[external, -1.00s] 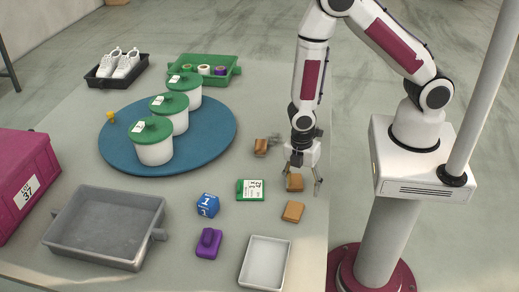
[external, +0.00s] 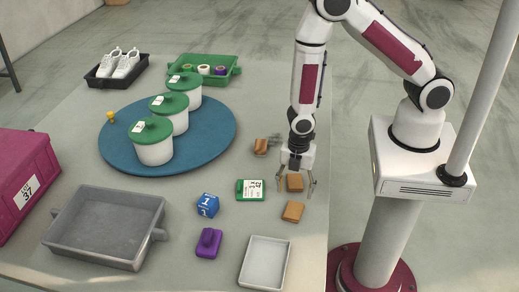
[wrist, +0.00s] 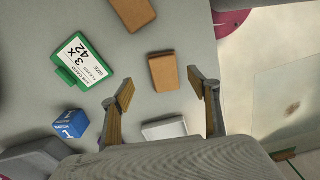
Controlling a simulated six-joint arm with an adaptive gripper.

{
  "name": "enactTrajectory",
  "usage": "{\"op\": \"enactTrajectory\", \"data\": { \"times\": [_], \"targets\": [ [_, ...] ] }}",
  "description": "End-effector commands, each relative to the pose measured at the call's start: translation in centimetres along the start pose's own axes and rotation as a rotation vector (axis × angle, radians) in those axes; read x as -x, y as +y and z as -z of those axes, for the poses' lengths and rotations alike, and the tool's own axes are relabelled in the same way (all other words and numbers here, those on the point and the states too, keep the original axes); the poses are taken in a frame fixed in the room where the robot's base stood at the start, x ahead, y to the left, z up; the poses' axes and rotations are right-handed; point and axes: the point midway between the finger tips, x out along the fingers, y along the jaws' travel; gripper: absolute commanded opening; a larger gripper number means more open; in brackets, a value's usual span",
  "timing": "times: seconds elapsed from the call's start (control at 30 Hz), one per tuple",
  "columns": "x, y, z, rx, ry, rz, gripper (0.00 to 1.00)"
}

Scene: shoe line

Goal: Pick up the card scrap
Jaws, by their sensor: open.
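My gripper (external: 295,189) is open and empty, pointing down above the table; its fingers also show in the wrist view (wrist: 164,88). A small flat tan-brown piece (wrist: 163,72), apparently the card scrap, lies just ahead of the fingers in the wrist view, between their lines and apart from both; I take it for the front piece in the external view (external: 293,211). A similar brown piece (external: 294,183) shows behind the fingers, and another brown piece (external: 261,146) lies farther back. I cannot be sure which is card.
A green-edged label card (external: 250,189), blue cube (external: 207,205) and purple object (external: 208,243) lie left. A white tray (external: 284,265) stands in front, a grey tray (external: 70,241) front left. Lidded pots stand on a blue disc (external: 222,140). The table's right edge is close.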

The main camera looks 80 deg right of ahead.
Motion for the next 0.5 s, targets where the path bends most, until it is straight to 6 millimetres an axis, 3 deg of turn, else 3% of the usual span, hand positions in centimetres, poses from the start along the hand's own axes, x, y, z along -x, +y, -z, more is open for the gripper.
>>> {"op": "enactTrajectory", "data": {
  "times": [0.2,0.5],
  "targets": [
    [-1.2,-0.1,0.0,0.000,0.000,0.001,0.60],
    [-1.4,-0.1,0.0,0.000,0.000,0.000,0.60]
  ]
}}
